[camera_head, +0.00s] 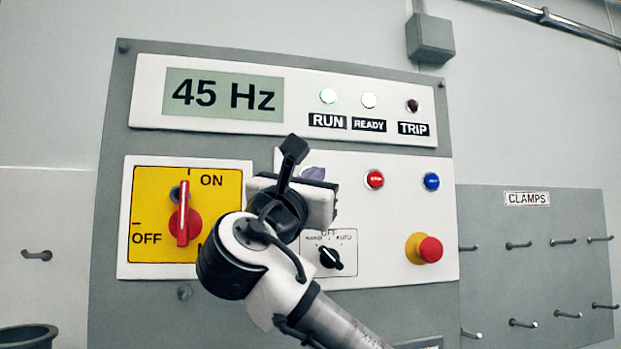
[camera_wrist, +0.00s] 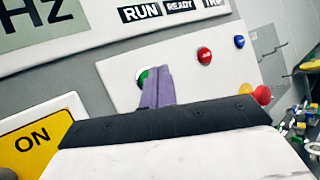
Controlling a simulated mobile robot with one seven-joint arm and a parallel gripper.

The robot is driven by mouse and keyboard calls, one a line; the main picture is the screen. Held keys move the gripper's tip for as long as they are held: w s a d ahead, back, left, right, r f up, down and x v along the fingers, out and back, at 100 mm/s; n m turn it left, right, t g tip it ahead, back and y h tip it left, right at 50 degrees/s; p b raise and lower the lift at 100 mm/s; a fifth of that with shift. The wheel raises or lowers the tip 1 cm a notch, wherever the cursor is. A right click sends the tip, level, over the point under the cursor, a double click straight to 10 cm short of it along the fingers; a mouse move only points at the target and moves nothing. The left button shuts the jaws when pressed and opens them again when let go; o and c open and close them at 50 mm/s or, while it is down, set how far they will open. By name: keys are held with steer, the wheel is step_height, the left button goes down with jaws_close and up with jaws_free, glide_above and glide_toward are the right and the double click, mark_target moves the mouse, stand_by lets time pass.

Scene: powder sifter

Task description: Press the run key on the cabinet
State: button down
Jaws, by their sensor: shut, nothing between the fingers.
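The grey cabinet (camera_head: 115,200) fills the middle of the head view. Its white key panel (camera_head: 400,200) bears a red stop key (camera_head: 374,179) and a blue key (camera_head: 431,181); they also show in the wrist view as the red key (camera_wrist: 204,55) and the blue key (camera_wrist: 239,41). A green key with a pale rim (camera_wrist: 141,76), likely the run key, lies left of the red one, partly hidden behind my fingers. My gripper (camera_wrist: 157,82) is shut and empty, its purple fingers right at this key. I cannot tell whether they touch it. In the head view my gripper (camera_head: 312,173) hides the key.
The display (camera_head: 224,94) reads 45 Hz. A red rotary switch (camera_head: 184,215), a small selector (camera_head: 330,258) and a red mushroom button (camera_head: 430,249) stick out nearby.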

steer(key=s, duration=0.2)
steer(key=s+d+b, duration=0.1)
steer(key=s, duration=0.1)
steer(key=shift+s+d, duration=0.2)
steer(key=shift+f, duration=0.1)
stand_by(0.7)
